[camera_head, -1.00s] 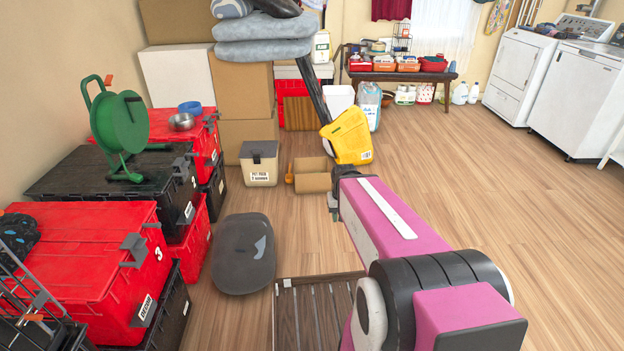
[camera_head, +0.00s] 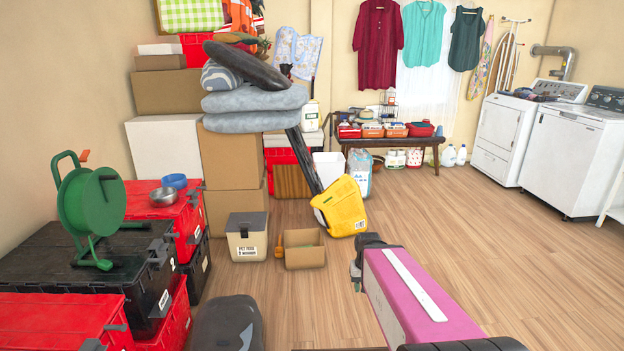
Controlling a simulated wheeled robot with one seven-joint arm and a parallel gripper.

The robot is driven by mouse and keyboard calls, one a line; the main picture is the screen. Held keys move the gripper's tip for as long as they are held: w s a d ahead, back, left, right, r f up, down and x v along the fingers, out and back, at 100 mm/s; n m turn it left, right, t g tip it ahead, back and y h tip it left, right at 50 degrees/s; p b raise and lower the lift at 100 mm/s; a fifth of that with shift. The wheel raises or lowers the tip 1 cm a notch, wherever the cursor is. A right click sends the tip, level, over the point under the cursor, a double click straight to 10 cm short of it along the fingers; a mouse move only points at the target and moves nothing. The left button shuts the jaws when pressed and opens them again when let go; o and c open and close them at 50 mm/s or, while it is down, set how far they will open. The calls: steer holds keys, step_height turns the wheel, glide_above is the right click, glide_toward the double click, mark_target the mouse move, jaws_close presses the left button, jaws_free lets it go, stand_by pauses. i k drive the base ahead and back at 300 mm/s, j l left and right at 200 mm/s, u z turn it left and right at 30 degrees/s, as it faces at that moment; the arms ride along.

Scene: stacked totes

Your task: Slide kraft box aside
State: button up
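A small open kraft-brown box (camera_head: 305,257) sits upright on the wood floor near the middle of the view, its top open and something small and orange at its left edge. Larger closed brown cartons (camera_head: 233,159) are stacked behind it against the wall, with grey cushions on top. I cannot tell which of these the task names. My gripper (camera_head: 357,273) is at the far end of my pink arm, to the right of the small box and apparently apart from it. Its fingers are small, dark and partly hidden by the arm, so their opening does not show.
A pet food bin (camera_head: 247,243) stands just left of the small box. A yellow container (camera_head: 341,207) leans behind it. Red (camera_head: 166,214) and black totes line the left, with a grey lidded container (camera_head: 228,325) on the floor. Floor to the right is clear.

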mark_target(313, 256)
steer(key=i+l+z, duration=0.35)
steer(key=i, duration=0.5)
steer(key=i+z, duration=0.3)
steer(key=i, duration=0.55)
steer(key=i+l+u, duration=0.1)
steer(key=i+u, duration=0.3)
steer(key=i+l+u, duration=0.25)
steer(key=i+u, duration=0.2)
steer(key=i+l+u, duration=0.9)
steer(key=l+u, duration=0.35)
steer(key=l, duration=0.2)
